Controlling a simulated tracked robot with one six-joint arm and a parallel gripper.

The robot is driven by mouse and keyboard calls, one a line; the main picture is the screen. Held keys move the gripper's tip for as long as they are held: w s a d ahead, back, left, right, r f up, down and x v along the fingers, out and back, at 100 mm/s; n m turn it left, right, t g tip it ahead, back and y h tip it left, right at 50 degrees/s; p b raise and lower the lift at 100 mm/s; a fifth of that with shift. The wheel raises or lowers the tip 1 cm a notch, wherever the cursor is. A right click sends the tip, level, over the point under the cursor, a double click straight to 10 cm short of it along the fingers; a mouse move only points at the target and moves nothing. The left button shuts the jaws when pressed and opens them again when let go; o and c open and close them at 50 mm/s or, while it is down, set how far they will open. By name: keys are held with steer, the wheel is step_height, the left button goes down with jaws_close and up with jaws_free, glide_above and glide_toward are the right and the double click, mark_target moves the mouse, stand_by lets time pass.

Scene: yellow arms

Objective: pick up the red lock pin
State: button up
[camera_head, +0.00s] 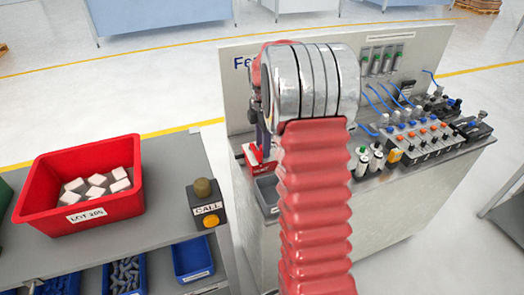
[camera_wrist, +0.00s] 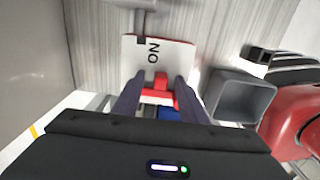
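A small red piece (camera_wrist: 161,80), which looks like the red lock pin, shows between my fingertips in the wrist view. A wider red part lies just below it in the picture, with a blue part lower still. A white plate marked "ON" (camera_wrist: 172,52) with red edges is just above it. My gripper (camera_wrist: 158,84) has two dark purple fingers standing apart on either side of the red piece, with gaps visible; it appears open. In the head view my gripper (camera_head: 261,140) is partly hidden behind my wrist, above a red part (camera_head: 262,160) on the bench. The pin cannot be made out there.
A grey bin (camera_wrist: 243,97) stands right of the fingers. The bench's upright panel (camera_head: 238,95) rises behind. Bottles, hoses and a valve block (camera_head: 420,138) crowd the right. At left are a red crate (camera_head: 75,218) of blocks and a call button (camera_head: 208,222).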

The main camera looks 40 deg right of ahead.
steer(key=shift+c, duration=0.4)
jaws_close()
step_height(320, 180, up, 10)
stand_by(0.8)
stand_by(0.4)
